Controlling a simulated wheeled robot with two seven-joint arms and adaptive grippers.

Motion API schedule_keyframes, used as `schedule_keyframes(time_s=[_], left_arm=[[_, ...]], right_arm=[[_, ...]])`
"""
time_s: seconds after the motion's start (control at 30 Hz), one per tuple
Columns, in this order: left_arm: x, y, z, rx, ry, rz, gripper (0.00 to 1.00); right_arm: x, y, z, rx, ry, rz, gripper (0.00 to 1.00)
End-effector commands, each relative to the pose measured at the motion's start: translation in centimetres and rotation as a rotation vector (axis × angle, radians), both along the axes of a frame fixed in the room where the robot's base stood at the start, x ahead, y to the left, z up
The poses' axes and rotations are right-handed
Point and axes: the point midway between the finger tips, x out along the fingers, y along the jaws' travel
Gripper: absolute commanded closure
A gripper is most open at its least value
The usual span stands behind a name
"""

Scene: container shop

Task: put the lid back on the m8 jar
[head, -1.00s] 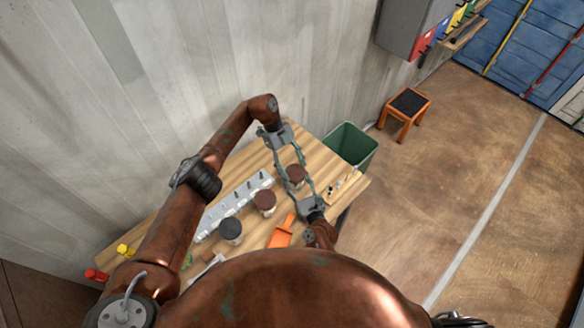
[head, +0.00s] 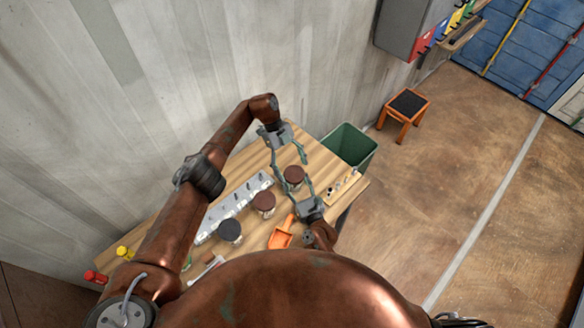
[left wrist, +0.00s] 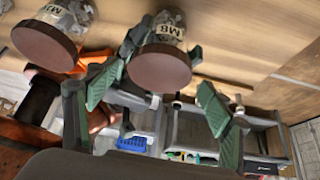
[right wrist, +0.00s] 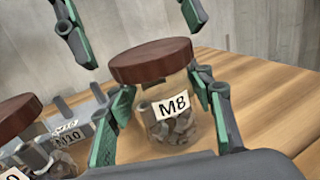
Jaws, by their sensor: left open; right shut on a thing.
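The M8 jar (right wrist: 172,118) is clear, labelled and holds metal pieces. It stands upright on the bench with its brown lid (right wrist: 152,61) on its mouth; the lid looks level with the rim. The lid shows in the head view (head: 294,174) and the left wrist view (left wrist: 160,67). My right gripper (right wrist: 160,100) is shut on the jar's body, one finger on each side, below the lid. My left gripper (head: 287,161) is open and empty, its fingers apart and clear of the lid, on the wall side. They show in the left wrist view (left wrist: 158,100).
A brown-lidded jar (head: 263,202) and a dark-lidded jar (head: 230,230) stand to the left. Behind them lies a pale compartment tray (head: 236,205). An orange scoop (head: 281,236) lies near my right gripper. Small hardware (head: 341,186) lies at the right, and a green bin (head: 350,146) stands past the bench end.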

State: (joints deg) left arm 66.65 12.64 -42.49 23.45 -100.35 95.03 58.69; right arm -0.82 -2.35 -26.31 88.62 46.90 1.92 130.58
Motion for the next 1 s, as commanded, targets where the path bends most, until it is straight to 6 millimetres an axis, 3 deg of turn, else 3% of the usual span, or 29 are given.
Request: schedule_keyframes(time_s=[0.33,0.77,0.87,1.0], left_arm=[[0.0,0.0,3.9,0.000,-0.001,-0.001,0.26],[0.1,-0.2,4.5,-0.005,-0.003,0.004,0.27],[0.6,-1.3,4.8,-0.038,-0.023,0.025,0.27],[2.4,-4.9,6.5,-0.152,-0.080,0.104,0.27]], right_arm=[[0.0,-0.1,0.0,0.000,-0.001,-0.001,1.00],[0.0,-0.1,0.0,0.000,-0.001,-0.001,1.00],[0.0,-0.1,0.0,0.000,-0.001,-0.001,1.00],[0.0,-0.1,0.0,0.000,-0.001,-0.001,1.00]])
